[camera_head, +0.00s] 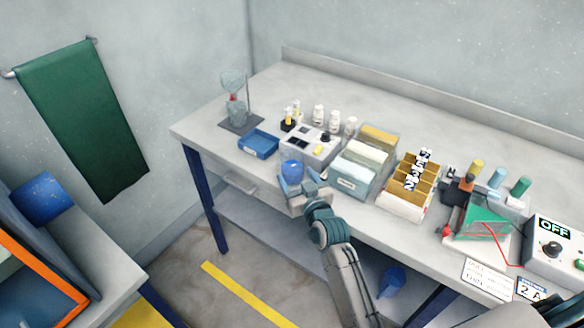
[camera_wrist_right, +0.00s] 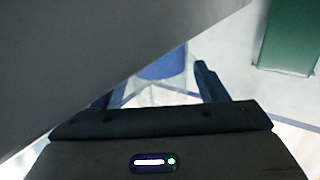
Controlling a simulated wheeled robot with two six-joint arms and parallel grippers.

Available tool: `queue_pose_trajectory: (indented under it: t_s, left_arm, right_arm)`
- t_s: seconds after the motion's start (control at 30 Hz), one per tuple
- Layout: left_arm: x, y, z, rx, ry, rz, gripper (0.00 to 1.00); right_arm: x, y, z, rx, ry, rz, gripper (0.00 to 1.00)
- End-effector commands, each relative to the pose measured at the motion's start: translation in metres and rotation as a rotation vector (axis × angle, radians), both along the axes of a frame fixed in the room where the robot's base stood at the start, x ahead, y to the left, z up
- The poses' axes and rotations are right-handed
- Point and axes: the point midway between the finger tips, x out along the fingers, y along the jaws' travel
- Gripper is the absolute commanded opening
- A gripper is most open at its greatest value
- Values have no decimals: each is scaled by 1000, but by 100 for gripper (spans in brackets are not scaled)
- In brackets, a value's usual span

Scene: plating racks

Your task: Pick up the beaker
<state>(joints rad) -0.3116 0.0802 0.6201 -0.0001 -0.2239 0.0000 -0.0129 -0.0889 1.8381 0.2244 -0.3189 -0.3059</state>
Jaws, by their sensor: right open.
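The beaker (camera_head: 292,171), clear with blue contents, stands near the front edge of the long bench, in front of the white block. My right gripper (camera_head: 297,184) is open at the bench's front edge, with its fingers close to the near side of the beaker. In the right wrist view the blue and clear beaker (camera_wrist_right: 165,68) shows between the two dark fingers of the right gripper (camera_wrist_right: 160,88), partly cut off by a large grey surface. I cannot tell whether the fingers touch it.
A blue tray (camera_head: 258,144) lies left of the beaker, and a white block (camera_head: 318,150) stands behind it. A file box (camera_head: 352,180) stands close on the right. A glass stand (camera_head: 238,122) is at the far left. The bench's left front corner is clear.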

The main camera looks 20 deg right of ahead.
Motion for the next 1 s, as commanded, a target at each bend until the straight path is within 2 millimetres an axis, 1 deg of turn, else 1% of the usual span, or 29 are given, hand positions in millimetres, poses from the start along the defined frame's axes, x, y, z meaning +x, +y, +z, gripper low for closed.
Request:
queue_pose_trajectory:
  t_s: [0.03,0.1,0.2,0.3,0.4,0.57,0.6,0.67,0.7,0.77,1.0]
  left_arm:
    - [3,0,6,0,-5,0,36]
    - [8,0,10,0,-11,0,36]
    - [15,0,15,-1,-19,0,36]
    - [17,0,17,-1,-22,-1,36]
    - [16,-1,17,-1,-21,-1,36]
    - [15,-1,16,-1,-20,-1,36]
    - [14,-1,16,-1,-19,0,36]
    - [13,-1,16,-1,-18,0,36]
    - [12,-1,16,-1,-17,0,36]
    - [12,-1,16,0,-16,0,36]
    - [11,-1,16,0,-15,0,36]
  right_arm:
    - [7,0,2,0,1,0,66]
    - [17,0,-1,0,0,1,66]
    - [30,1,-3,-1,-1,0,66]
    - [39,2,-5,0,-1,0,66]
    - [43,2,-7,0,0,0,66]
    - [43,2,-7,0,0,-1,66]
    - [43,2,-7,0,0,-1,64]
    - [42,2,-7,0,0,-1,53]
    - [42,2,-7,0,0,-1,45]
    - [42,2,-7,0,0,-1,34]
    - [43,2,-6,-1,-2,-1,34]
